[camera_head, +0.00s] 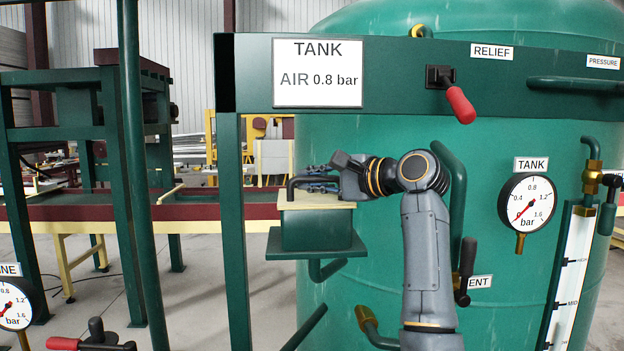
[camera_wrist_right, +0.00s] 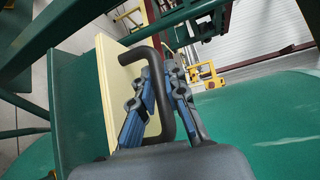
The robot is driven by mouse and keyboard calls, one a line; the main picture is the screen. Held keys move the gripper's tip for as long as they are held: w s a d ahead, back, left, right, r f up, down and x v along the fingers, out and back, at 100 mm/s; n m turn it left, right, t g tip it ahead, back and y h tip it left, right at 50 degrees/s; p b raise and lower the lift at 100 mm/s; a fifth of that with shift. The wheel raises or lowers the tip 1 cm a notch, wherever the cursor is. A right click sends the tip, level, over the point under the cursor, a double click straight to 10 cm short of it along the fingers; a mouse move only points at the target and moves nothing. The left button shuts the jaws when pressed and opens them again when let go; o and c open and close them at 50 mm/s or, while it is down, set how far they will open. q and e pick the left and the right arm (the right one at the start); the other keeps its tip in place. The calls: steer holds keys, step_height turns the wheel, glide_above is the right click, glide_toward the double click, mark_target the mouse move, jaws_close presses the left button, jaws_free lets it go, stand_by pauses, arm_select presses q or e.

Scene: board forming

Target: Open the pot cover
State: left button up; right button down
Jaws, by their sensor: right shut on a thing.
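The pot (camera_head: 318,230) is a green box on a green shelf plate, fixed in front of the large green tank. Its cover (camera_head: 318,203) is a flat cream-yellow lid with a dark bent handle (camera_head: 291,190). The lid lies on top of the box in the head view. In the right wrist view the cover (camera_wrist_right: 112,95) is seen edge-on, with the handle (camera_wrist_right: 152,57) rising from it. My right gripper (camera_head: 318,184) is shut on this handle; its blue fingers (camera_wrist_right: 160,95) are on both sides of the bar. My left gripper is not in view.
The green tank (camera_head: 390,250) stands right behind. A green post (camera_head: 231,240) and a crossbeam with the TANK sign (camera_head: 318,73) frame the pot. A red-handled lever (camera_head: 460,104), a pressure gauge (camera_head: 527,202) and a black-handled valve (camera_head: 467,262) are to the right.

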mark_target(311, 196)
steer(key=w+r+p, duration=0.2)
steer(key=r+p, duration=0.3)
steer(key=shift+w+r, duration=0.2)
steer(key=shift+w, duration=0.2)
steer(key=shift+w+m+g+h+p, duration=0.4)
steer(key=shift+w+m, duration=0.05)
steer(key=shift+m, duration=0.05)
steer(key=c, duration=1.6)
jaws_free()
steer(key=shift+c, duration=0.2)
steer(key=shift+o, duration=1.1)
steer(key=shift+s, duration=0.2)
steer(key=shift+w+f, duration=0.1)
